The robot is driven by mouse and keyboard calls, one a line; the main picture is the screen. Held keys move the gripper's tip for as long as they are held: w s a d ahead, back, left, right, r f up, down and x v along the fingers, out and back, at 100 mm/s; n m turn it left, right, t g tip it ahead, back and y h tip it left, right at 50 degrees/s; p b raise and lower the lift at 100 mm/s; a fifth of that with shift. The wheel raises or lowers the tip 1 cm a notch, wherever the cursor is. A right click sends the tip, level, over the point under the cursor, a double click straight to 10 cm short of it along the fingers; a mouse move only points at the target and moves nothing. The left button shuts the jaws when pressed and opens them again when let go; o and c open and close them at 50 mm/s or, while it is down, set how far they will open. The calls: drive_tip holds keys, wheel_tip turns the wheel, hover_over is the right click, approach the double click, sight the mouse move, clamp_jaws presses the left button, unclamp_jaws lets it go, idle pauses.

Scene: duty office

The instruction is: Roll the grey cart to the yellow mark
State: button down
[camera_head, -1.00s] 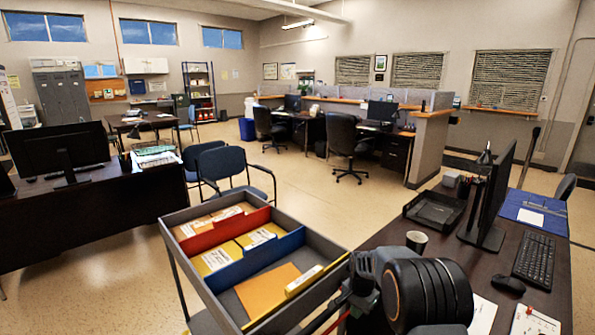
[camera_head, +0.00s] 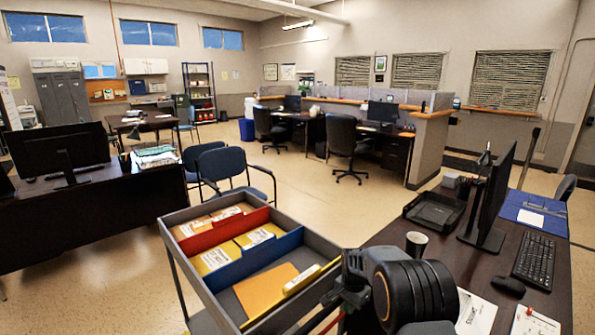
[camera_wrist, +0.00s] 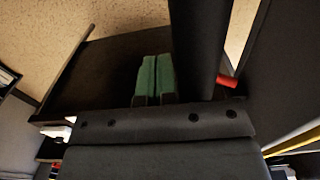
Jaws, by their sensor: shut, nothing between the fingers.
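The grey cart (camera_head: 292,238) stands at the front centre in the head view. Its open top tray has red and blue dividers and holds yellow and orange envelopes. My arm covers the cart's near right corner in that view, and my fingertips cannot be made out there. In the wrist view my gripper (camera_wrist: 154,76) has green finger pads pressed together with nothing between them. A dark upright bar (camera_wrist: 200,45) with a red piece (camera_wrist: 228,82) stands just right of the fingers; I cannot tell whether they touch. The yellow mark is not seen in either view.
A dark desk (camera_head: 545,262) with a monitor, keyboard and cup (camera_head: 416,243) is close on the right. Another dark desk (camera_head: 90,225) is at the left. Blue chairs (camera_head: 232,178) stand beyond the cart. Open floor (camera_head: 320,200) lies past the cart.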

drive_tip(key=shift+w, duration=0.1)
idle(0.4)
drive_tip(key=shift+w+a, duration=0.8)
drive_tip(key=shift+a, duration=0.05)
drive_tip(key=shift+d, duration=0.1)
drive_tip(key=shift+s+d, duration=1.05)
drive_tip(key=shift+s, duration=0.1)
drive_tip(key=shift+s+d, duration=1.9)
drive_tip(key=shift+s, duration=0.2)
drive_tip(key=shift+s+d+b, duration=0.35)
drive_tip(key=shift+s+d, duration=1.55)
drive_tip(key=shift+s, duration=0.2)
